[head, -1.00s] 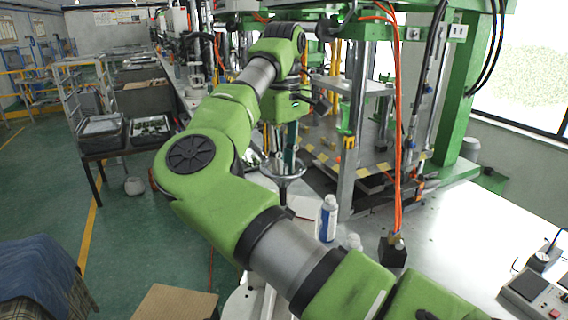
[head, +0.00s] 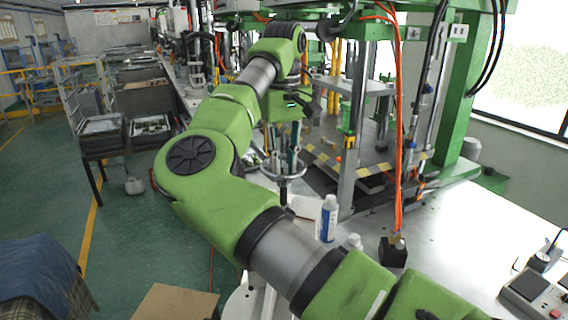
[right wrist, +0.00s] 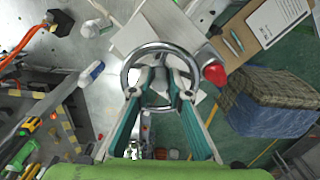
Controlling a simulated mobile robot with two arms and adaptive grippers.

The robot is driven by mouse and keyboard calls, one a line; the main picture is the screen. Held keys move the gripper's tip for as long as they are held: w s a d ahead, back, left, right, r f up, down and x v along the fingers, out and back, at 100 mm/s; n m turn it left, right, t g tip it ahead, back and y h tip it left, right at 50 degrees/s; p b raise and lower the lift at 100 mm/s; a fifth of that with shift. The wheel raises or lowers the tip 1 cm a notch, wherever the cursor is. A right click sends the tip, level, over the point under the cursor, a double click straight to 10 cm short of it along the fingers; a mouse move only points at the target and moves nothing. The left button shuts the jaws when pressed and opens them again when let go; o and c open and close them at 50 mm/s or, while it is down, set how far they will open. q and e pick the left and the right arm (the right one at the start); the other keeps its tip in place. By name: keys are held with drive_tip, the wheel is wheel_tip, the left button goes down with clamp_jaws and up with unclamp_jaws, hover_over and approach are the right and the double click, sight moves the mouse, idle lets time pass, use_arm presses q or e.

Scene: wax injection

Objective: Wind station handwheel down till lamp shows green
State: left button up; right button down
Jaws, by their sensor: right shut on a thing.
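The handwheel, a bright metal ring, shows in the head view (head: 298,172) beside the press and fills the middle of the right wrist view (right wrist: 128,76). My right gripper (head: 288,158) reaches down to it from above. In the right wrist view its two teal-sided fingers (right wrist: 160,84) reach inside the ring and are shut on the handwheel; the exact contact at its middle is partly hidden. A red round thing (right wrist: 215,73) shows just right of the ring; I cannot tell whether it is the lamp. No green lamp is clearly visible. My left gripper is not in view.
A white bottle with a blue label (head: 327,218) and a black block (head: 393,252) with an orange hose stand on the bench (head: 450,235). The green press frame (head: 458,100) rises behind. A control box (head: 535,295) is at the right.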

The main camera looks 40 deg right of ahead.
drive_tip(key=shift+r, duration=0.2)
drive_tip(key=c, duration=2.2)
unclamp_jaws()
drive_tip(key=shift+o, duration=0.2)
drive_tip(key=shift+f, duration=0.1)
wheel_tip(320, 180, up, 12)
drive_tip(key=shift+f, duration=0.15)
